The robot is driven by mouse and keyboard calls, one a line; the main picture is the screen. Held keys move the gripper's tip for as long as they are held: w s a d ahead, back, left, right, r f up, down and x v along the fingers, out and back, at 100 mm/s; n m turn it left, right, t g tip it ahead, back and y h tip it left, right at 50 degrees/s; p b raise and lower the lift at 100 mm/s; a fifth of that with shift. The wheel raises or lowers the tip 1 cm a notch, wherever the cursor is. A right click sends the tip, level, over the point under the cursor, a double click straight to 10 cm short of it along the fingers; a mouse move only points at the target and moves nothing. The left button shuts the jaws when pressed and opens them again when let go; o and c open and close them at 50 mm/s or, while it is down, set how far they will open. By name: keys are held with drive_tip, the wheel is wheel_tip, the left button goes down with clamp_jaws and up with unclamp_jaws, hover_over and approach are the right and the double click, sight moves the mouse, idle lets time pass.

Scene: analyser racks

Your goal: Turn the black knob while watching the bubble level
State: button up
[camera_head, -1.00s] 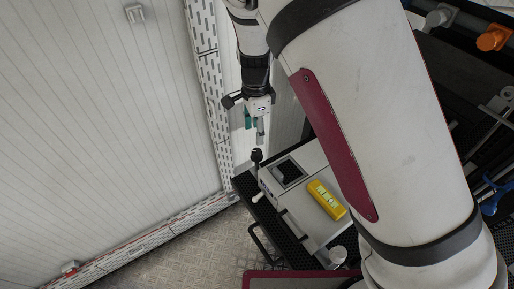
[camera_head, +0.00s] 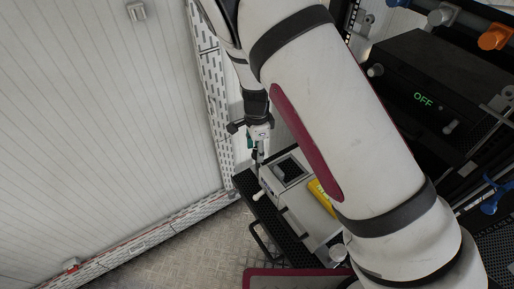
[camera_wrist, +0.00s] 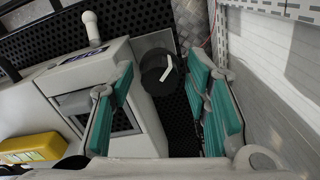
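The black knob (camera_wrist: 158,74) shows in the wrist view with a pale pointer bar on its top. It stands at the corner of a light grey instrument (camera_wrist: 150,122). My gripper (camera_wrist: 159,84) is open, its teal finger pads on either side of the knob in the picture; I cannot tell whether they touch it. In the head view my gripper (camera_head: 258,152) hangs just above the knob's place and largely hides it. The yellow bubble level (camera_head: 320,194) lies on the instrument, partly covered by my arm. The level (camera_wrist: 32,147) also shows in the wrist view, its bubble unreadable.
A pale knob (camera_wrist: 92,27) sticks out from the instrument's edge. The instrument rests on a black perforated shelf (camera_head: 268,215). A white perforated rail and wall (camera_head: 208,75) stand close on the left. A black box (camera_head: 424,98) with a green "OFF" display is at right.

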clamp_jaws()
drive_tip(key=shift+n, duration=0.4)
drive_tip(key=n, duration=0.2)
drive_tip(key=shift+n, duration=0.4)
drive_tip(key=n, duration=0.4)
drive_tip(key=shift+d+n+b, duration=0.1)
drive_tip(key=shift+n+b, duration=0.2)
drive_tip(key=n, duration=0.3)
drive_tip(key=shift+b, duration=0.3)
drive_tip(key=n, duration=0.4)
drive_tip(key=shift+n+b, duration=0.3)
drive_tip(key=shift+b, duration=0.1)
